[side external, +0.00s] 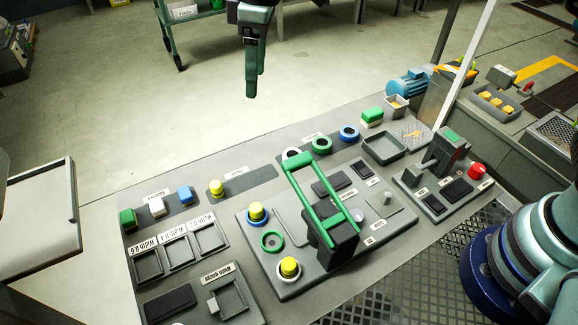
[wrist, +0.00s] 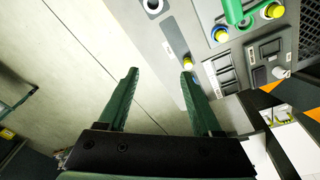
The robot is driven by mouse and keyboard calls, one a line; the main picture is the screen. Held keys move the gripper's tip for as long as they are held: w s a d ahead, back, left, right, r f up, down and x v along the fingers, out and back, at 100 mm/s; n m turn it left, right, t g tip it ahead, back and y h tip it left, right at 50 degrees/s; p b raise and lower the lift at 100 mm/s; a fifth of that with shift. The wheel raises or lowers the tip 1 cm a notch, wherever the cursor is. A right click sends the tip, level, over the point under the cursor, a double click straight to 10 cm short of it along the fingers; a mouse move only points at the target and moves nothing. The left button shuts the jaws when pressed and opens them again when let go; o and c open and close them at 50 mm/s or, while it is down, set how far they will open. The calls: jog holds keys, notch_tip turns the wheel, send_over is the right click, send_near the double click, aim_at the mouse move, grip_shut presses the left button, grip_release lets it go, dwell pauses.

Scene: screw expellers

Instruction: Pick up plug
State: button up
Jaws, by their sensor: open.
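Several yellow plugs show in the side external view. One stands alone on a dark strip at the back of the board, the loose yellow plug (side external: 216,188). Another sits in a blue ring, the blue-ringed plug (side external: 257,211), and one in a white ring, the white-ringed plug (side external: 289,267). My gripper (side external: 252,94) hangs high beyond the board's back edge, apart from all of them. The loose plug (wrist: 188,60) shows close to the right fingertip in that picture.
A green-handled press (side external: 325,200) rises from the middle of the board. Green, white and blue blocks (side external: 157,207) line the back left. White, green and blue rings (side external: 321,144) lie at the back. A grey tray (side external: 385,148) is empty.

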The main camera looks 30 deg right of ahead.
jog(key=s+a+f+n+g, duration=0.15)
jog(key=a+f+n, duration=0.25)
jog(key=a+f, duration=0.65)
send_over(215, 184)
jog(key=shift+h, duration=0.4)
jog(key=f, duration=0.5)
jog(key=shift+s+f, duration=0.35)
jog(key=shift+f, duration=0.05)
jog(key=shift+w+f, duration=0.2)
jog(key=shift+f, duration=1.2)
jog(key=shift+w+f, duration=0.15)
jog(key=shift+f, duration=1.2)
grip_shut()
